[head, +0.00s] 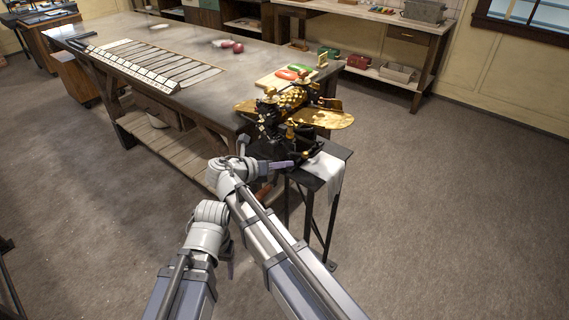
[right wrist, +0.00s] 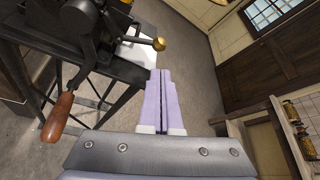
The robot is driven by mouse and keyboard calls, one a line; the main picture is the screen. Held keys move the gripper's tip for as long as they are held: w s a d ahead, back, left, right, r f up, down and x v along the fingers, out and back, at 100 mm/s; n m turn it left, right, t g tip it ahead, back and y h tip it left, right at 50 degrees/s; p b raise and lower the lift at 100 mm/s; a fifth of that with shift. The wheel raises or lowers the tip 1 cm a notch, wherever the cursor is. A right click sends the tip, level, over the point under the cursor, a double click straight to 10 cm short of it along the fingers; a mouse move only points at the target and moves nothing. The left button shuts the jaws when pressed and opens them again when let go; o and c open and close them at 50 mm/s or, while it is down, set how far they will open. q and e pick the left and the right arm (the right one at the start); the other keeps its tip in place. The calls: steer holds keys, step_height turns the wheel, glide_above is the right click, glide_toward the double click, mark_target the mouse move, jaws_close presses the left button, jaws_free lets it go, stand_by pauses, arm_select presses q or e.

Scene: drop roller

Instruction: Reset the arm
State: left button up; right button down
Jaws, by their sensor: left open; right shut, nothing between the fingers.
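The black and gold drop roller machine (head: 290,105) stands on a small black stand (head: 334,153). In the right wrist view the machine's dark frame (right wrist: 100,35) is at the upper left. A crank with a reddish wooden handle (right wrist: 57,118) hangs there, and a brass knob (right wrist: 159,44) sticks out to the right. My right gripper (head: 290,164) is shut and empty in front of the machine; its lilac fingers (right wrist: 160,72) lie together, right of and apart from the wooden handle. My left gripper (head: 230,268) hangs low, open, mostly hidden by my arms.
A long workbench (head: 205,88) stands behind, with a slatted metal plate, red items and a board of coloured pieces. A white cloth (head: 328,172) hangs over the stand's right side. A shelf table (head: 372,50) stands at the back. The floor right of the stand is clear.

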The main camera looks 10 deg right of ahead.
steer(key=shift+w+d+f, duration=0.1)
steer(key=shift+d, duration=0.1)
steer(key=shift+a, duration=0.1)
steer(key=s+d+f+m+g+y, duration=0.35)
steer(key=s+f+m+y, duration=0.55)
steer(key=m, duration=0.9)
steer(key=s+a+f+m+g+y+p, duration=0.1)
steer(key=s+a+f+m+g+y, duration=0.1)
steer(key=s+a+m, duration=0.5)
steer(key=s+a, duration=0.5)
steer(key=a, duration=0.2)
steer(key=shift+s+a+f+p, duration=0.35)
steer(key=shift+s+f, duration=0.05)
